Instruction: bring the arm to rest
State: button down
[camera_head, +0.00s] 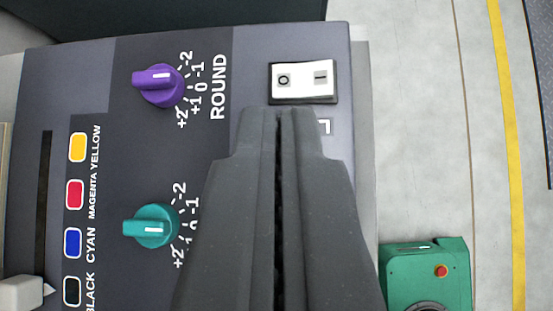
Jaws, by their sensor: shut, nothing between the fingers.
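My gripper (279,112) is shut and empty, with its two dark grey fingers side by side. It reaches up from the bottom middle over the grey control panel (262,38) of the ink unit. Its tips lie just below the white rocker switch (304,82) in the picture; whether they touch the panel I cannot tell. The fingers hide part of the panel, including a label under the switch and part of the lower dial's scale.
A purple knob (160,83) and a teal knob (152,226) stand out from the panel. A slider with a pale handle (22,292) is at lower left, beside colour marks. A green machine (427,272) stands at lower right on the floor, which has a yellow line (508,150).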

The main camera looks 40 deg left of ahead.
dwell(0.3)
jog(key=w+d+r+t, duration=0.1)
jog(key=w+d+r, duration=0.2)
jog(key=d+r, duration=0.75)
jog(key=w+d+r+t, duration=0.1)
jog(key=w+d+r, duration=0.2)
jog(key=d+r, duration=0.75)
jog(key=s+d+r+t, duration=0.1)
jog(key=s+d+r, duration=0.2)
jog(key=d+r, duration=0.3)
jog(key=s+d+r+t, duration=0.2)
jog(key=s+d+r, duration=0.1)
jog(key=d+r, duration=0.3)
jog(key=s+d+r+n+t, duration=0.1)
jog(key=s+d+r, duration=0.3)
jog(key=d+r, duration=0.3)
notch_tip(320, 180, up, 3)
jog(key=shift+f, duration=0.15)
jog(key=shift+s, duration=0.15)
